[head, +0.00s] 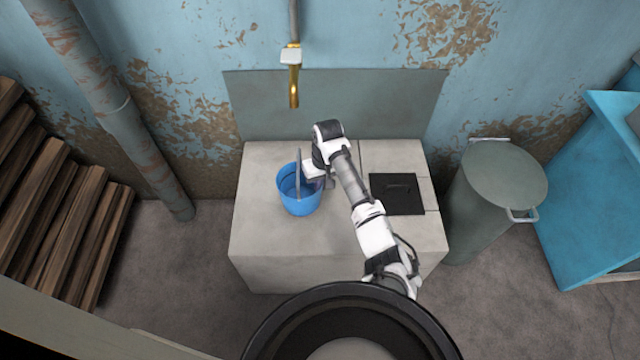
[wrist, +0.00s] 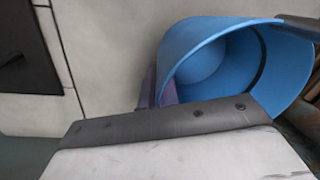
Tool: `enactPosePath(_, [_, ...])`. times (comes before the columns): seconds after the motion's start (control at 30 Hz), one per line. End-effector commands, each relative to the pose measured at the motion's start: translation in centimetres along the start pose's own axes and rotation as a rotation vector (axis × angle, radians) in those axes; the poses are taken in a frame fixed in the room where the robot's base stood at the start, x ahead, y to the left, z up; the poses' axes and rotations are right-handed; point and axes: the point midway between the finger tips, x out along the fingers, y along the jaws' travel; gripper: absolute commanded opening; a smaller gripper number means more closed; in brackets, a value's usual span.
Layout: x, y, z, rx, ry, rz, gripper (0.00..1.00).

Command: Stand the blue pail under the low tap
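The blue pail (head: 299,199) is upright at the left part of the pale concrete block (head: 265,246); I cannot tell whether its base touches the top. Its grey handle (head: 298,173) stands up across the mouth. The brass tap (head: 293,87) hangs on the wall behind, and the pail is in front of its spout, not below it. My gripper (head: 313,178) is at the pail's right rim. In the wrist view the pail (wrist: 232,65) shows its open mouth, and purplish finger pads (wrist: 160,92) lie close on either side of its wall; the tips are partly hidden.
A black square hatch (head: 397,194) lies on the block's right part. A grey lidded bin (head: 482,205) stands to the right, near a blue bench (head: 575,190). Wooden slats (head: 60,205) and a rusty pipe (head: 122,110) are on the left. The block top below the spout is clear.

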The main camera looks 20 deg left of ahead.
Motion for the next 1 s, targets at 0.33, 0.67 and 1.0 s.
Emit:
enactPosePath(0.33, [0.4,0.0,-0.1,0.0,0.002,-0.001,0.0])
enactPosePath(0.67, [0.3,0.0,0.0,0.0,0.001,0.0,0.25])
enactPosePath(1.0, [-2.2,0.0,-0.1,0.0,0.005,0.0,0.25])
